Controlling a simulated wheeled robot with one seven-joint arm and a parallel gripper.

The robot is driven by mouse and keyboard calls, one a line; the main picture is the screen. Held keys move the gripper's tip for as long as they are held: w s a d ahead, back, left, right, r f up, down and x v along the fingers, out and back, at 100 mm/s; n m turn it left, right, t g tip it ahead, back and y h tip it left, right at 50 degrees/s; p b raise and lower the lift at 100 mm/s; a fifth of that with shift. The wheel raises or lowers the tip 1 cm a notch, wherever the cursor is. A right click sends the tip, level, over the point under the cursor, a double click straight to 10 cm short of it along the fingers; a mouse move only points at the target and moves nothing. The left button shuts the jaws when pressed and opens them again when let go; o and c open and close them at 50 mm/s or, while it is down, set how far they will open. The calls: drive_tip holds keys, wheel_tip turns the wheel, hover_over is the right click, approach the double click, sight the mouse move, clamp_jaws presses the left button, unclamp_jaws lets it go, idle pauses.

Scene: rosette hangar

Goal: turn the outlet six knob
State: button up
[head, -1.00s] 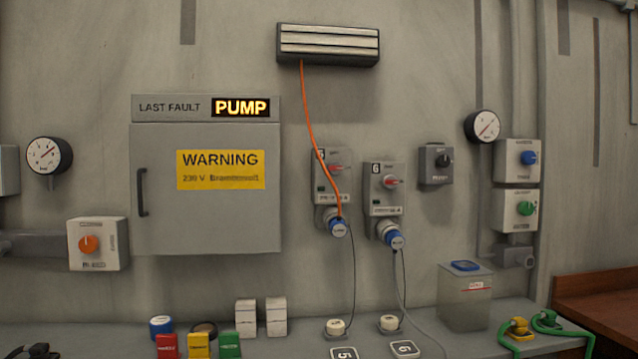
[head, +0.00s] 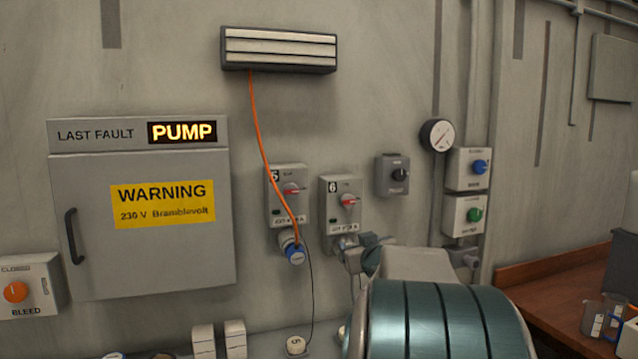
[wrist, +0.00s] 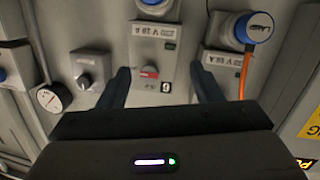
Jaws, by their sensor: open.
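The outlet six box (head: 341,215) is a grey wall unit marked 6, right of a similar outlet. Its red knob (head: 349,201) is on the front. In the wrist view, which is upside down, the same knob (wrist: 149,71) shows between my two dark fingers, nearer the left one. My gripper (wrist: 163,82) is open and empty, with its fingers apart on both sides of the knob. I cannot tell how far the fingertips are from the box face.
The neighbouring outlet (head: 289,195) holds a blue plug (head: 294,252) with an orange cable. A dark switch box (head: 392,174), a gauge (head: 437,135) and boxes with a blue knob (head: 480,167) and a green knob (head: 475,215) are to the right. A wooden bench (head: 560,270) stands lower right.

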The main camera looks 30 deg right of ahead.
drive_tip(key=n+t+y+p, duration=0.2)
approach(349, 203)
drive_tip(key=p+x, duration=0.2)
drive_tip(key=x, duration=0.6)
drive_tip(key=shift+w+d, duration=0.1)
drive_tip(key=shift+w, duration=0.15)
drive_tip(key=c, duration=1)
